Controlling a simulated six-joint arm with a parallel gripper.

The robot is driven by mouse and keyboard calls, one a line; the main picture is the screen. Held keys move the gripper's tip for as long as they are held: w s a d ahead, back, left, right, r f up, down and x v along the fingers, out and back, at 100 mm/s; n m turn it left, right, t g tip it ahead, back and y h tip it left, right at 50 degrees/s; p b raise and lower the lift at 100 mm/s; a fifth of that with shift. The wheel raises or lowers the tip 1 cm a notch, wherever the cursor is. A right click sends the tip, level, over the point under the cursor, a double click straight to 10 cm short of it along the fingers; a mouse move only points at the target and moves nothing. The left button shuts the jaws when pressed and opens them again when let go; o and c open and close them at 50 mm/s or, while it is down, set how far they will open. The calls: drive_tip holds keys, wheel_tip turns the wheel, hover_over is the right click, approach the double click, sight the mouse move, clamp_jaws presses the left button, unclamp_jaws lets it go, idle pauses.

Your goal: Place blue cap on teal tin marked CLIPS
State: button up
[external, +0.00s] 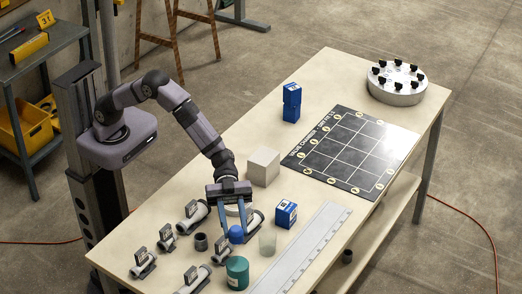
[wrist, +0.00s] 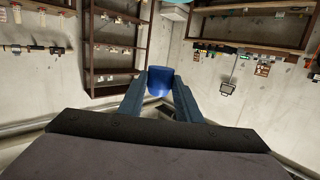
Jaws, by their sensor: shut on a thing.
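My gripper (external: 236,233) is shut on the blue cap (external: 236,236), which sits between its two fingertips above the near part of the table. In the wrist view the cap (wrist: 160,82) shows between the blue fingers. A teal tin (external: 237,274) stands upright near the table's front edge, just below the cap in the external view. The cap is apart from the tin. I cannot read the marking on the tin.
Several grey pipe fittings (external: 195,213) lie left of the tin. A pale translucent cup (external: 267,243), a blue box (external: 286,214) and a long ruler (external: 302,250) are to its right. A beige block (external: 263,166) stands behind my gripper. A dark grid board (external: 352,148) lies farther back.

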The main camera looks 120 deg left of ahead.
sight(235, 262)
drive_tip(key=shift+f+p, duration=0.9)
drive_tip(key=shift+f, duration=4.1)
drive_tip(key=shift+f, duration=0.1)
drive_tip(key=o, duration=1)
drive_tip(key=shift+a, duration=0.1)
drive_tip(key=b+v, duration=0.2)
drive_tip(key=v, duration=1)
